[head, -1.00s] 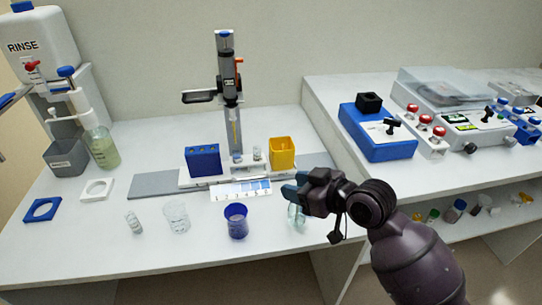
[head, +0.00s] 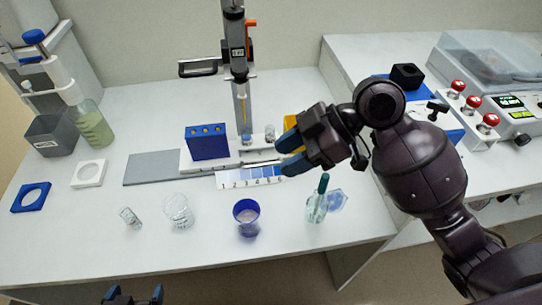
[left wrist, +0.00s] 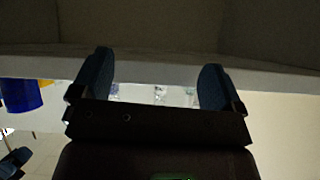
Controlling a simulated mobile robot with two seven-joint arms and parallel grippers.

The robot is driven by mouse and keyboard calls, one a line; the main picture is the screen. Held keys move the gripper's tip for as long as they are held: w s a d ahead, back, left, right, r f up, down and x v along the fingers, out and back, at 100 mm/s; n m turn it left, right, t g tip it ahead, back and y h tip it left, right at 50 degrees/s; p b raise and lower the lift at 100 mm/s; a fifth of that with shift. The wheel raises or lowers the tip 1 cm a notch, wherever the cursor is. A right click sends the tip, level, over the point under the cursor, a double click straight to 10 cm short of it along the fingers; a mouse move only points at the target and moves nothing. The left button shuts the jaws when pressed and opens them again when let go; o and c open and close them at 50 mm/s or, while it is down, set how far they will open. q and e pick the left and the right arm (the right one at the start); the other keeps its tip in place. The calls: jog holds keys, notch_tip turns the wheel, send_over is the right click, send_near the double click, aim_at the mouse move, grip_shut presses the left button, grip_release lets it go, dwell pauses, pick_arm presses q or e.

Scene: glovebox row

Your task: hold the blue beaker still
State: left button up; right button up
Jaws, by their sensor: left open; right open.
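The blue beaker (head: 246,218) stands upright on the white bench near its front edge. My left gripper (head: 132,294) shows at the bottom edge of the head view, open and empty, in front of the bench and to the left of the beaker. In the left wrist view its fingers (left wrist: 155,80) are spread apart, with small blurred glassware beyond them. My right gripper (head: 283,156) is open above the bench, behind and to the right of the beaker, and touches nothing I can make out.
A clear beaker (head: 178,211) and a small vial (head: 130,217) stand left of the blue beaker. A teal-topped bottle (head: 317,204) stands to its right. Behind are a numbered strip (head: 250,177), a blue rack (head: 207,142) and a stand (head: 238,60).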

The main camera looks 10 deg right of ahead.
pick_arm(q)
jog(key=s, duration=0.2)
jog(key=m+t+h, duration=0.2)
jog(key=t+h, duration=0.3)
jog(key=t, duration=0.1)
send_near(250, 208)
jog(key=x, duration=0.7)
jog(key=shift+w, duration=0.35)
jog(key=c, duration=1)
jog(key=shift+c, duration=0.2)
dwell(0.5)
